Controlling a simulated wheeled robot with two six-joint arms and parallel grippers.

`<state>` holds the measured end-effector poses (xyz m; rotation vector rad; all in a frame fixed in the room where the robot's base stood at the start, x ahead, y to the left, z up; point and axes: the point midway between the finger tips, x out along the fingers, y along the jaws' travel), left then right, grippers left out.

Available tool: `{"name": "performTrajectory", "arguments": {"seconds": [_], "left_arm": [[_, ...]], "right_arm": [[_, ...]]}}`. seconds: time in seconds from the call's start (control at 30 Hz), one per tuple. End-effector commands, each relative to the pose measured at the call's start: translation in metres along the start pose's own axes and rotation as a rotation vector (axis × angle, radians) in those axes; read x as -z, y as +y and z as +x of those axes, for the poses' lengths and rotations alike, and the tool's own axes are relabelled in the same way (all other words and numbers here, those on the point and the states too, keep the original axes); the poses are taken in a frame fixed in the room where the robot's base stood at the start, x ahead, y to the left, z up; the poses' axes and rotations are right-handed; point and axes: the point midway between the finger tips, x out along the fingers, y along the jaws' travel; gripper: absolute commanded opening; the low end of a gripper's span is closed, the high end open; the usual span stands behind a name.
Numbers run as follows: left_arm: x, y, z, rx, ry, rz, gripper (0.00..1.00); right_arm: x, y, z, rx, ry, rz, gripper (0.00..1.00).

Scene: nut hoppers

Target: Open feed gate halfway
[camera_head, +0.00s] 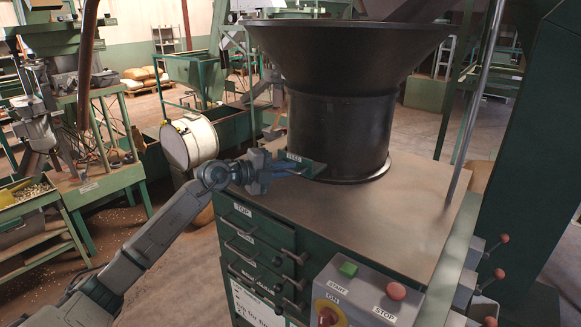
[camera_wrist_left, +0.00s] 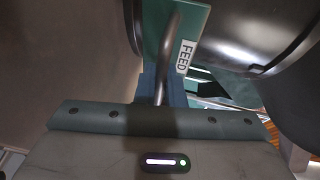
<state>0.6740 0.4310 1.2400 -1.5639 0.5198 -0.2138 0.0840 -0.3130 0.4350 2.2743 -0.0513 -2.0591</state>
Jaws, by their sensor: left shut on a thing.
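The feed gate (camera_head: 314,168) is a small green plate with a white FEED label, at the left foot of the black hopper (camera_head: 335,115). Part of the plate sticks out from the hopper's side. My left gripper (camera_head: 284,172) is at the plate's outer end, shut on its handle. In the left wrist view the green feed gate (camera_wrist_left: 196,22) carries a bent metal handle (camera_wrist_left: 169,50), which runs down between the fingers (camera_wrist_left: 163,88). How far the gate stands open I cannot tell. My right gripper is not in view.
The hopper stands on a green cabinet (camera_head: 420,200) with drawers. A control box (camera_head: 365,295) with START and STOP buttons is at its front. A metal pole (camera_head: 476,100) rises on the right. A white drum (camera_head: 188,142) is behind my left arm.

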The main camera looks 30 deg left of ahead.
Motion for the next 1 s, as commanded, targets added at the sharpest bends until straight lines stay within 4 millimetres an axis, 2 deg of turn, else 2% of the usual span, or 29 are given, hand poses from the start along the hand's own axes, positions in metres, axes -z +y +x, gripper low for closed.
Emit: {"name": "performTrajectory", "arguments": {"seconds": [0.17,0.47,0.5,0.6,1.0], "left_arm": [[0.0065,0.0052,-0.0137,-0.008,0.001,0.002,0.00],[0.0081,0.0046,-0.0150,-0.004,0.003,-0.002,0.00],[0.0081,0.0046,-0.0149,-0.004,0.003,-0.002,0.11],[0.0080,0.0046,-0.0149,-0.004,0.003,-0.001,0.30],[0.0051,0.0024,-0.0157,-0.004,0.005,0.000,0.30]], "right_arm": [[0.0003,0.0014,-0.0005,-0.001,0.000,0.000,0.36],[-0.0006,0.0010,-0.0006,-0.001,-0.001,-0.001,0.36],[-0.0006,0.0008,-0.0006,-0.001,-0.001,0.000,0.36],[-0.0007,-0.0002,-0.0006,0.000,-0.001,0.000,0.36],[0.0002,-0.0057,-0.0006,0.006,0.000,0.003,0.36]]}}
